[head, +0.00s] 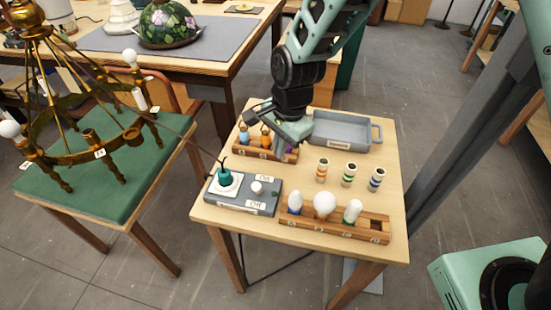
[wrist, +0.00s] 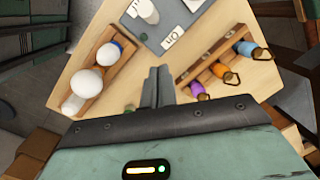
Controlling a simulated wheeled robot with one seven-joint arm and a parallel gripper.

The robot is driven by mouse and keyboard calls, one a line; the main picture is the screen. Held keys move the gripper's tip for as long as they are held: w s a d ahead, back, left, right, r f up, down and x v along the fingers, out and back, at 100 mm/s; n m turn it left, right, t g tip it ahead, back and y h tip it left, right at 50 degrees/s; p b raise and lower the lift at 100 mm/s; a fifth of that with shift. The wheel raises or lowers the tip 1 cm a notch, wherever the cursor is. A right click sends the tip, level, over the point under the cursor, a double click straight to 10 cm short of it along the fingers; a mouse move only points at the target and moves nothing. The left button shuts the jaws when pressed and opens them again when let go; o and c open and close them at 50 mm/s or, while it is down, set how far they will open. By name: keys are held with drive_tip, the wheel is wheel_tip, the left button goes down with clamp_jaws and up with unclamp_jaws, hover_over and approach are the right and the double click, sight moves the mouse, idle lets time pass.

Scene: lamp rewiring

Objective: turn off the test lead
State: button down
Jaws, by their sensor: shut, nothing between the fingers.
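The test lead unit is a grey box (head: 240,192) at the table's left front. A teal plug-like piece (head: 225,176) with a dark cable stands on its white pad. A white round knob (head: 257,187) sits between two small white labels on the box. The switch setting is too small to tell. My gripper (head: 283,149) is shut and empty above the table, behind and right of the box. Its dark fingers (wrist: 158,84) touch nothing visible.
A wooden rack with bulbs (head: 335,228) stands at the front right. Another rack with coloured pieces (head: 266,152) lies close to my gripper. Several striped cylinders (head: 348,174) and a grey tray (head: 341,136) are to the right. A brass chandelier (head: 85,140) stands on the left.

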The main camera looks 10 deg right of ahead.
wheel_tip(320, 180, up, 6)
drive_tip(key=s+b, duration=0.1)
drive_tip(key=shift+s+d, duration=0.15)
drive_tip(key=shift+d, duration=0.15)
idle(0.3)
drive_tip(key=s+d+r+n, duration=0.2)
drive_tip(key=s+d+n, duration=0.1)
drive_tip(key=s+n, duration=0.6)
drive_tip(key=s+d+r+n+h+b, duration=0.1)
drive_tip(key=s+d+n, duration=0.3)
drive_tip(key=s+n, duration=0.5)
drive_tip(key=s+r, duration=0.1)
drive_tip(key=s, duration=0.2)
drive_tip(key=shift+s+d+r, duration=0.2)
drive_tip(key=shift+s+r, duration=0.05)
drive_tip(key=shift+r, duration=0.05)
